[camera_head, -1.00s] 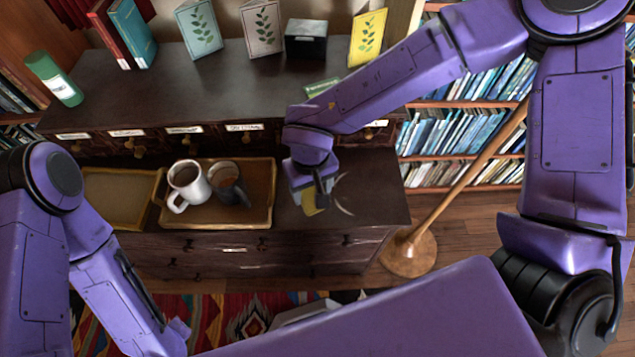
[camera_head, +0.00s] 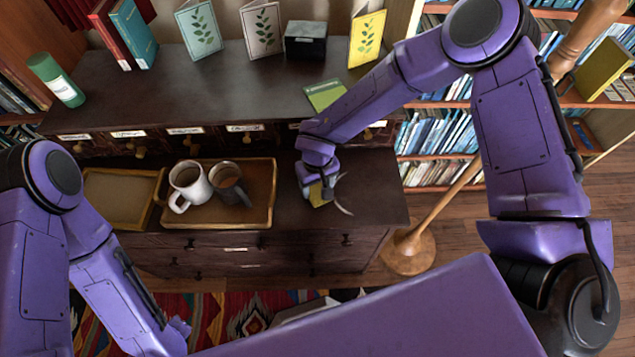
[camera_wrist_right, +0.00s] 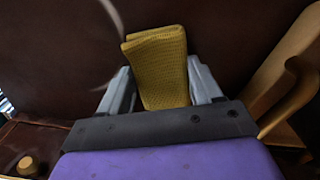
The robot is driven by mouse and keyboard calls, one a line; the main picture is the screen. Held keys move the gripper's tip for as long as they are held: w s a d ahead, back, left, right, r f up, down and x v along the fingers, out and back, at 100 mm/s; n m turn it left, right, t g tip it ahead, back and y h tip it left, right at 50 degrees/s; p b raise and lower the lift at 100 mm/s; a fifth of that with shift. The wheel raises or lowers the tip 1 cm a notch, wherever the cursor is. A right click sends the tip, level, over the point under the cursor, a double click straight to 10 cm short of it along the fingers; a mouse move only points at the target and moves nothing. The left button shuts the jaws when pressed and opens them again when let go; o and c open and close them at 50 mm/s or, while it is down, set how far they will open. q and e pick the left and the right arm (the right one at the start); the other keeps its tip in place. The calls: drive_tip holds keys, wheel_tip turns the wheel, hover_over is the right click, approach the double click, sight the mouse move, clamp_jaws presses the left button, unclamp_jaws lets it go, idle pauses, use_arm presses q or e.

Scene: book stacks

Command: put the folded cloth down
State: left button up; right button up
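The folded cloth (camera_wrist_right: 158,68) is mustard yellow with a woven texture. In the right wrist view it stands between the two fingers of my right gripper (camera_wrist_right: 160,88), which are closed on its sides. In the head view the cloth (camera_head: 318,194) shows only partly beneath my right gripper (camera_head: 322,190), low over the dark cabinet's front ledge (camera_head: 375,185), right of the tray. I cannot tell whether the cloth touches the ledge. My left arm comes in at the lower left; its gripper's fingers are not visible.
A wooden tray (camera_head: 250,222) holds a white mug (camera_head: 186,186) and a dark mug (camera_head: 228,184). A smaller tray (camera_head: 120,198) lies to its left. A green card (camera_head: 325,95) lies on the upper surface. A wooden stand (camera_head: 408,250) is right of the cabinet.

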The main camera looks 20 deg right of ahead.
drive_tip(key=o, duration=0.4)
drive_tip(key=shift+o, duration=0.2)
wheel_tip(320, 180, up, 12)
drive_tip(key=shift+r, duration=0.2)
